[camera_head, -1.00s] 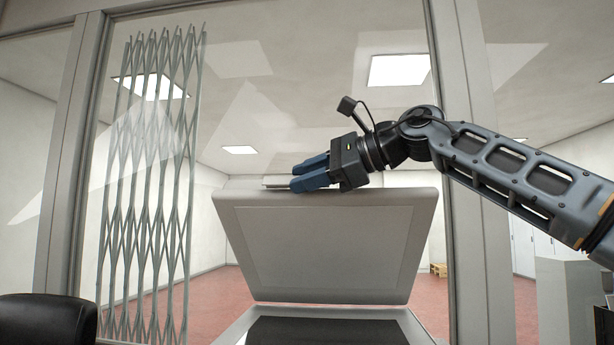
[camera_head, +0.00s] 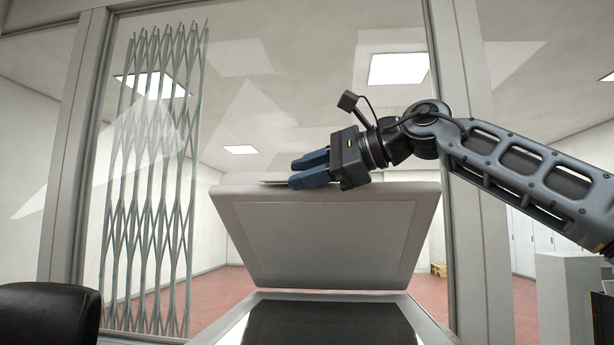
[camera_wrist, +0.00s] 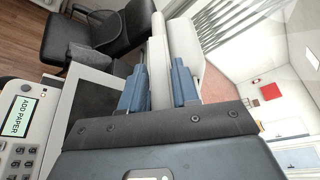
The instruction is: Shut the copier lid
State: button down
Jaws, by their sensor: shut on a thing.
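The copier lid (camera_head: 325,240) stands raised and tilted over the copier, with its pale underside toward the head camera. The dark scanning glass (camera_head: 330,325) shows below it. My gripper (camera_head: 308,170) is at the lid's top edge, its blue fingers reaching left along it. In the wrist view my gripper (camera_wrist: 158,85) has its two fingers on either side of the lid's edge (camera_wrist: 172,55), shut on it. The copier's control panel (camera_wrist: 22,125) has a display reading "ADD PAPER".
A black chair (camera_head: 48,312) stands at the lower left and also shows in the wrist view (camera_wrist: 110,30). A glass partition with a folding metal lattice (camera_head: 155,190) is behind the copier. A pale cabinet (camera_head: 568,295) stands at the right.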

jog(key=shift+s+a+f+n+t+y+b, duration=0.2)
jog(key=shift+s+f+n+b, duration=0.95)
jog(key=shift+f+b, duration=2.45)
jog(key=shift+s+d+f+n+t+y+b, duration=0.2)
jog(key=shift+s+f+n+t+b, duration=0.25)
jog(key=shift+s+f+b, duration=2.3)
jog(key=shift+s+a+f+n+t+y+b, duration=0.1)
jog(key=shift+s+f+n+t+y+b, duration=0.45)
jog(key=shift+f+b, duration=3.85)
jog(key=shift+s+n, duration=0.1)
jog(key=shift+n, duration=0.25)
jog(key=c, duration=1)
grip_release()
jog(key=shift+g+h, duration=0.25)
jog(key=shift+g, duration=0.05)
jog(key=p+v, duration=0.1)
jog(key=v, duration=0.6)
jog(key=shift+s+d+f, duration=0.1)
jog(key=shift+s+d, duration=0.15)
jog(key=shift+d, duration=0.1)
